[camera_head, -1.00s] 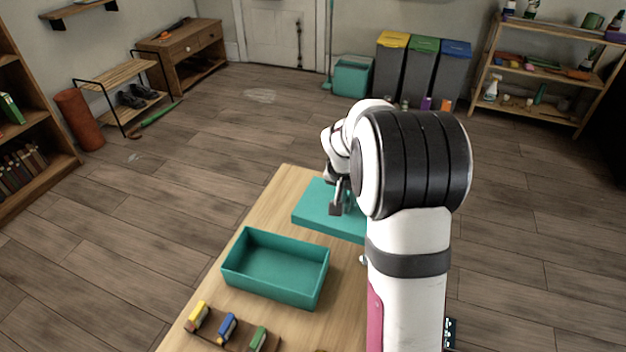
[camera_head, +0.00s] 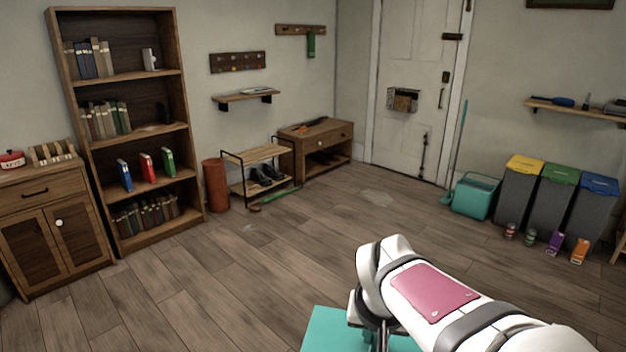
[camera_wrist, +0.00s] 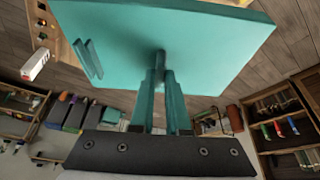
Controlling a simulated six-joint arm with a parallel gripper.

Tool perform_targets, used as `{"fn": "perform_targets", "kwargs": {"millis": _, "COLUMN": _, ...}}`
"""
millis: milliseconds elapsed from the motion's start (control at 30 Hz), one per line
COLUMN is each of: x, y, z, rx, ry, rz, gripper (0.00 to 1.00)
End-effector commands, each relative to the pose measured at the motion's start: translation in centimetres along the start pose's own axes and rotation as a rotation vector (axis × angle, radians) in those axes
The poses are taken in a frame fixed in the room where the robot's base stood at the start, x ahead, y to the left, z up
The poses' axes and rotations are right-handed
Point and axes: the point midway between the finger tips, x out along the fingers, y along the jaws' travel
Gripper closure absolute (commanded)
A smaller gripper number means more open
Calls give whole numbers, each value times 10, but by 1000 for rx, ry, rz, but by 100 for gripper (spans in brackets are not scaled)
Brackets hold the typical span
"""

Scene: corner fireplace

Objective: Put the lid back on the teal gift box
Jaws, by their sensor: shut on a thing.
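The teal lid (camera_wrist: 215,45) fills the upper part of the wrist view, as a flat, slightly tilted rectangle. My gripper (camera_wrist: 160,80) is shut on a small dark knob (camera_wrist: 160,58) at the middle of the lid. In the head view the lid (camera_head: 322,330) shows at the bottom edge, partly behind my gripper and wrist. It is in the air, with floor visible around it. The open teal gift box is not in the head view, and I cannot make it out in the wrist view.
A wooden surface with small items (camera_wrist: 48,35) shows at the wrist view's upper left. In the head view, a bookcase (camera_head: 125,130), shoe rack (camera_head: 258,170), teal bin (camera_head: 474,197) and sorting bins (camera_head: 550,200) stand along the walls.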

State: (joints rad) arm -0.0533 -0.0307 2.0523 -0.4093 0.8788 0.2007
Motion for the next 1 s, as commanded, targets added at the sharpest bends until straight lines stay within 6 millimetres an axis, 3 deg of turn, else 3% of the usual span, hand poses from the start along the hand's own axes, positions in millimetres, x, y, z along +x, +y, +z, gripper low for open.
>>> {"fn": "perform_targets", "kwargs": {"millis": 100, "x": 34, "y": -3, "z": -9, "rx": 187, "ry": -5, "rz": 84, "gripper": 100}}
{"fn": "perform_targets", "kwargs": {"millis": 300, "x": 70, "y": -7, "z": -19, "rx": 407, "ry": 0, "rz": 173, "gripper": 100}}
{"fn": "perform_targets", "kwargs": {"millis": 667, "x": 74, "y": -8, "z": -20, "rx": 434, "ry": 3, "rz": 181, "gripper": 100}}
{"fn": "perform_targets", "kwargs": {"millis": 1000, "x": 112, "y": -7, "z": -3, "rx": 433, "ry": 0, "rz": 182, "gripper": 100}}
